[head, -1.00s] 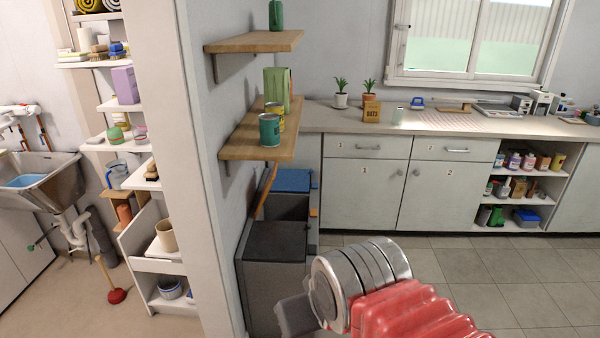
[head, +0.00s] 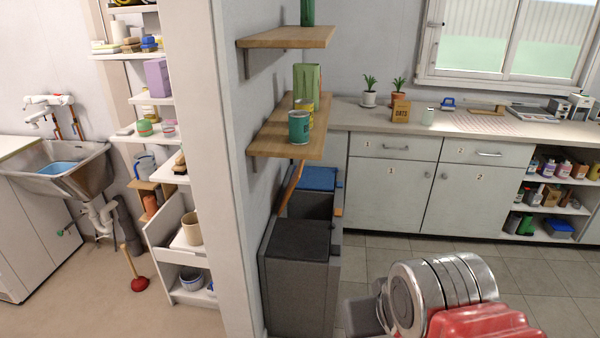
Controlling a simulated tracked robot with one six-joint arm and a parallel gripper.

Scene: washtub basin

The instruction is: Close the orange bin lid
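The orange lid (head: 290,187) shows nearly edge-on in the head view. It stands raised and leans toward the wall, behind the middle grey bin (head: 309,206). That bin's dark opening shows, partly hidden by the nearer bin. My gripper (head: 364,316) is at the bottom, to the right of the nearer bin and well below and apart from the orange lid. Only a grey part of it shows beyond my wrist, so its fingers cannot be made out.
A dark-lidded grey bin (head: 300,275) stands nearest, shut. A blue-lidded bin (head: 320,179) stands behind, also shut. Wooden shelves (head: 286,135) with cans overhang the bins. A wall end (head: 233,240) borders them at left. Tiled floor (head: 375,270) lies open at right.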

